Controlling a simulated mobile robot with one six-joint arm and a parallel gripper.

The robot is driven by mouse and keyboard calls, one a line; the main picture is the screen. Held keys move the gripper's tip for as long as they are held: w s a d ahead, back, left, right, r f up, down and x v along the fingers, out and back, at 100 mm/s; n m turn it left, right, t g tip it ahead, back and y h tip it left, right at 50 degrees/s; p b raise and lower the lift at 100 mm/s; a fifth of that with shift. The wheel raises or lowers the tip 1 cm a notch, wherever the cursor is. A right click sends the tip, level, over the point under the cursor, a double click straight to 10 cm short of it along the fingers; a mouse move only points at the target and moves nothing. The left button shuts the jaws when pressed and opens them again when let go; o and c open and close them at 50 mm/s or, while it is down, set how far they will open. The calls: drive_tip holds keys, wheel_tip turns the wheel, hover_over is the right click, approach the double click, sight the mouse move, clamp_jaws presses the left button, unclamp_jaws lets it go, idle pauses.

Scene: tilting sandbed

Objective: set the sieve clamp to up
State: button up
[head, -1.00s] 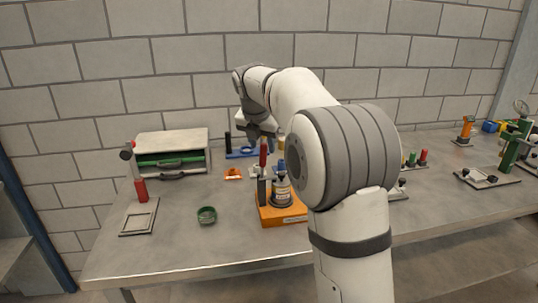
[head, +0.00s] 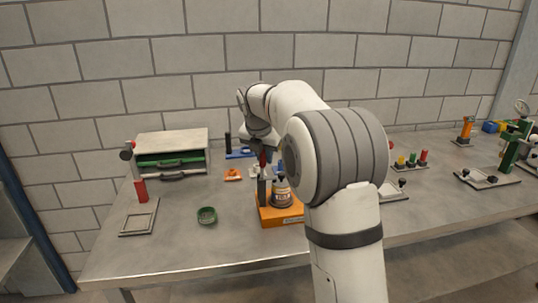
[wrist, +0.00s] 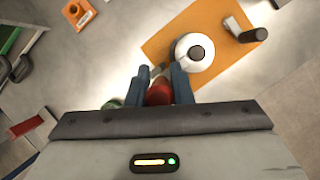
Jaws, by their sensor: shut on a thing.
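The clamp on the orange base (head: 283,221) has a dark upright part (head: 261,190) with a red handle (head: 263,158) at its top; I cannot read a label that names it as the sieve clamp. My gripper (head: 262,152) is over the red handle from above. In the wrist view the blue-grey fingers of my gripper (wrist: 160,80) are on both sides of the red handle (wrist: 158,93), shut on it. The handle's upper part is hidden by my gripper in the head view.
A green dish (head: 207,215) lies left of the orange base. A stand with a red handle (head: 140,190) and a flat frame (head: 139,217) are further left. A drawer box (head: 172,152) stands behind. A small orange part (head: 233,174) lies near the base.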

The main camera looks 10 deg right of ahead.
clamp_jaws()
